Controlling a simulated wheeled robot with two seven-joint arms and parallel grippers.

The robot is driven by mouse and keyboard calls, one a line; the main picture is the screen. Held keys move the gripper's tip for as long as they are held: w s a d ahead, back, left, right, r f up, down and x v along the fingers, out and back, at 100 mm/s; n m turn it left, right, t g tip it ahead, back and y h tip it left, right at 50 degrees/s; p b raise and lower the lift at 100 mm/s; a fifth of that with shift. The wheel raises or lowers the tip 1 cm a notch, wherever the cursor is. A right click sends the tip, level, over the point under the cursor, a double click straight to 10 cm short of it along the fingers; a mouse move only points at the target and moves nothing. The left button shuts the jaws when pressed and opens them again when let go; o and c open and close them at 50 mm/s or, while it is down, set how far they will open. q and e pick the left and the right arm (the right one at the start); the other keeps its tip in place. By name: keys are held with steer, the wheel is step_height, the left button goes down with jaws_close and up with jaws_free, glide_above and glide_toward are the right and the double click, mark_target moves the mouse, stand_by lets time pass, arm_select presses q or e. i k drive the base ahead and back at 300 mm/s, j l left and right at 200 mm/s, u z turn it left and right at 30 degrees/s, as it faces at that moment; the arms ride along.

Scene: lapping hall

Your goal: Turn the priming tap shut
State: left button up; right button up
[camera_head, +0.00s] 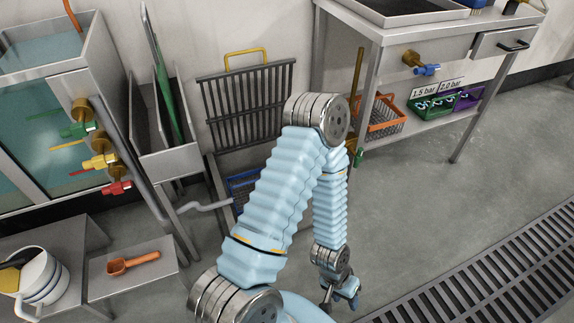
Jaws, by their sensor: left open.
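Several taps with brass bodies are in view, and I cannot tell which is the priming tap. A green-handled tap (78,129), a yellow-handled tap (99,162) and a red-handled tap (117,187) sit in a row down the tank's corner at the left. A blue-handled tap (426,69) is on the front of the bench at the upper right. My left gripper (340,297) is open, low over the floor at the bottom centre, apart from all the taps. My right gripper is out of view.
A glass-fronted tank (40,150) stands at the left. A low shelf (105,285) holds an orange scoop (133,263), beside a white jug (42,278). An orange basket (380,117) and labelled green and purple crates sit under the bench. Open floor and a drain grate (490,270) lie right.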

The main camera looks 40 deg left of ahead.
mark_target(359, 157)
steer(key=u, duration=0.45)
steer(key=j+u, duration=0.15)
steer(key=u, duration=0.7)
steer(key=i+u, duration=0.1)
steer(key=u, duration=0.35)
steer(key=k+j, duration=0.1)
steer(key=k, duration=0.55)
